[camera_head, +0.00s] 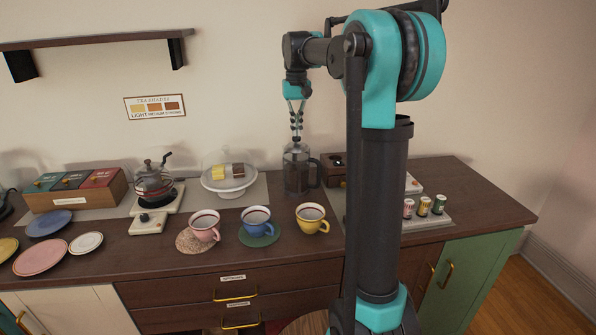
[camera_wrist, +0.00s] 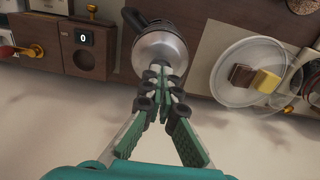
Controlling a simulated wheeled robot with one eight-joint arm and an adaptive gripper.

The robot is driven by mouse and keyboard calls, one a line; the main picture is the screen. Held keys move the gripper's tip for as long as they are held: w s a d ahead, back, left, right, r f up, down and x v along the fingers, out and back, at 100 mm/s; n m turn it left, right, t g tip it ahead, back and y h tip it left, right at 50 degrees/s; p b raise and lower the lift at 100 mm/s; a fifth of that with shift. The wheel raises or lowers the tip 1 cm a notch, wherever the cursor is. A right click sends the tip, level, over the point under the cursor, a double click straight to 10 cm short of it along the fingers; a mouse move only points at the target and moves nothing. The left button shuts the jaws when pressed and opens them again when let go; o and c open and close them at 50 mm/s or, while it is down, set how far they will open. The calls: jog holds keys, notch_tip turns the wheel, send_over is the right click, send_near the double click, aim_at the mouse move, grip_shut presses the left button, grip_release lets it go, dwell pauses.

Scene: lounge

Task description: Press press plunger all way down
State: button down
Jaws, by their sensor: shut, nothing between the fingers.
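The press (camera_head: 297,172) is a dark glass carafe with a black handle on the counter's back, right of the cake dome. In the wrist view its metal lid (camera_wrist: 160,55) lies just past my fingertips. My gripper (camera_head: 296,138) points straight down over the press, shut and empty, with its fingertips at or just above the top of the press. In the wrist view my gripper (camera_wrist: 163,90) covers the lid's middle. The plunger knob is hidden behind the fingers, so I cannot tell whether they touch it or how far down it is.
A glass-domed cake stand (camera_head: 230,176) stands close left of the press. A dark box with a display (camera_head: 334,166) stands close right. Pink (camera_head: 205,226), blue (camera_head: 256,220) and yellow (camera_head: 311,217) cups stand in front. A kettle (camera_head: 153,181) is farther left.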

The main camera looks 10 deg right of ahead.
jog(key=shift+r, duration=2.95)
jog(key=shift+s, duration=0.1)
